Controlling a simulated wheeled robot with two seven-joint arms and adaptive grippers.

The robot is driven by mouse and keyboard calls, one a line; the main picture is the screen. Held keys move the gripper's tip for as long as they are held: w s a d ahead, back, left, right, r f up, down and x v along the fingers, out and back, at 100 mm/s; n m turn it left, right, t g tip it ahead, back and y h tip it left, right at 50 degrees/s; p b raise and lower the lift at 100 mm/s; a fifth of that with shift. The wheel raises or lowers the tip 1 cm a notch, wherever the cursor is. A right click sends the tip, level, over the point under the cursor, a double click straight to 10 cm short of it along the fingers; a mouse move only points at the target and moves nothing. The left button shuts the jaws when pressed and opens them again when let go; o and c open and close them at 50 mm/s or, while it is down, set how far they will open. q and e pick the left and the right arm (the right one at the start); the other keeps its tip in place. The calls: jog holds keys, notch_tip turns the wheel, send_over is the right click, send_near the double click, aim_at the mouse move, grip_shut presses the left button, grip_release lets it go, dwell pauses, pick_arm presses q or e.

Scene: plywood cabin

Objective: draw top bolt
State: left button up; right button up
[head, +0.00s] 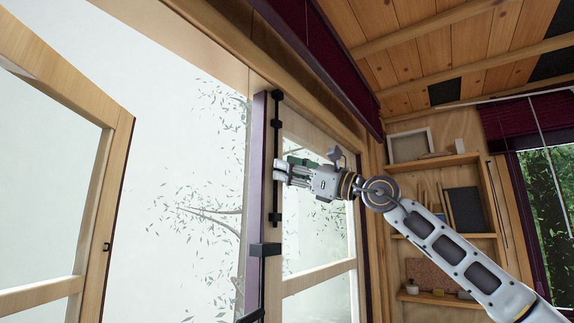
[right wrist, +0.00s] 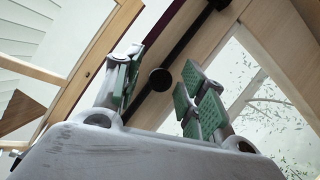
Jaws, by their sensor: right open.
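The top bolt (head: 277,112) is a black vertical rod in brackets on the edge of the closed door leaf (head: 318,275). In the right wrist view the bolt's rod (right wrist: 188,42) runs diagonally, with a round black knob (right wrist: 160,79) on it. My right gripper (head: 279,173) is beside the rod's middle in the head view, its green-padded fingers pointing left. In the right wrist view the gripper (right wrist: 160,88) is open, and the knob appears between its fingers, with gaps on both sides. Contact is not visible. The knob is hidden in the head view. My left gripper is out of view.
Another glazed door leaf (head: 97,215) stands swung open at the left. A black lock box (head: 265,250) sits on the closed leaf's edge below the bolt. A dark red blind (head: 345,70) hangs above, and wall shelves (head: 440,162) are at the right.

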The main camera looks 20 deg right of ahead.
jog(key=shift+w+a+r, duration=0.15)
jog(key=shift+w+a, duration=0.1)
jog(key=shift+w, duration=0.05)
grip_shut()
dwell(0.3)
